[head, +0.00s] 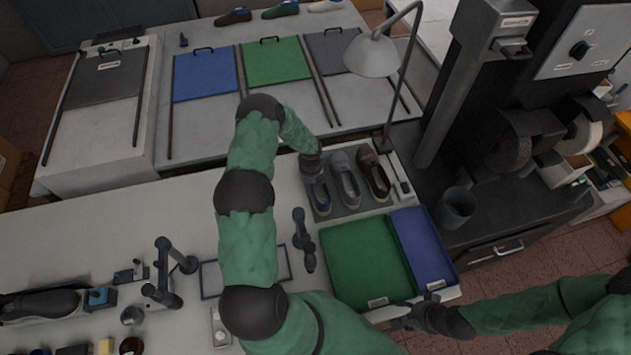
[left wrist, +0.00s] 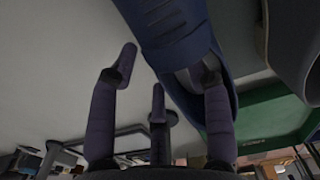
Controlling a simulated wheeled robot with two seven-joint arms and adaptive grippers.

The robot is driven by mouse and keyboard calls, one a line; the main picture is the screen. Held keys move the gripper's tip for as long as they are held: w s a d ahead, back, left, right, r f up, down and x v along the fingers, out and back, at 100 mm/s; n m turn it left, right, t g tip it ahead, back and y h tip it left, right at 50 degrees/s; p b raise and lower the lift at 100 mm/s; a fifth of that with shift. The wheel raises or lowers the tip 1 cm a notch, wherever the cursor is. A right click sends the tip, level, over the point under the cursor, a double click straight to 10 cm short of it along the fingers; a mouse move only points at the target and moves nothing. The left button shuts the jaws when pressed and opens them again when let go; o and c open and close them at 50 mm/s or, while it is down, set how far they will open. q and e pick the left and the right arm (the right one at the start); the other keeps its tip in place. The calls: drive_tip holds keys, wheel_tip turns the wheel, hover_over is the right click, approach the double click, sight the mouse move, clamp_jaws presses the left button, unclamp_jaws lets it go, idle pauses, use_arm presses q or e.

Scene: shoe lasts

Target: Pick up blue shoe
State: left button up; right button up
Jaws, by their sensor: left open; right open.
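The blue shoe (head: 321,198) stands on a grey mat (head: 347,210), leftmost in a row of three shoes. My left gripper (head: 312,168) is at its far end and hides part of it. In the left wrist view the blue shoe (left wrist: 172,32) runs down from the top. My open left gripper (left wrist: 165,72) has one finger overlapping the shoe's opening and the other fingers to the left of the shoe. I cannot tell whether they touch it. My right gripper (head: 425,316) is open and empty near the front edge of the blue tray.
A grey shoe (head: 345,181) and a brown shoe (head: 374,177) stand close to the right. A green tray (head: 365,260) and a blue tray (head: 424,247) lie in front. A lamp (head: 372,55) stands behind; a dark cup (head: 456,207) is at the right.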

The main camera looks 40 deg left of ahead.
use_arm(q)
clamp_jaws()
idle(0.3)
